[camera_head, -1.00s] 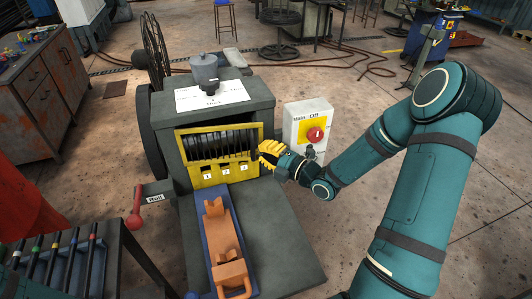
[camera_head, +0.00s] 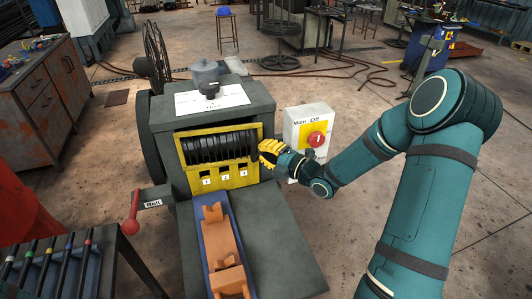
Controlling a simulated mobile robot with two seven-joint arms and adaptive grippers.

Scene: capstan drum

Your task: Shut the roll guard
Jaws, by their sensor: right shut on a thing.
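The roll guard (camera_head: 222,176) is a yellow frame on the front of the dark grey machine. Dark ribbed rolls (camera_head: 215,147) show through its upper opening, and three slots numbered 1, 2 and 3 sit in its lower panel. My right gripper (camera_head: 264,152), with yellow fingers, is at the guard's right edge and shut on it; the exact contact is small and partly hidden by the fingers. My left gripper is not in view.
A switch box (camera_head: 309,135) with a red knob stands just right of my gripper. A red-knobbed lever (camera_head: 131,222) juts out at left. An orange piece (camera_head: 219,240) lies on the blue track in front. A rack of rods (camera_head: 62,262) is at lower left.

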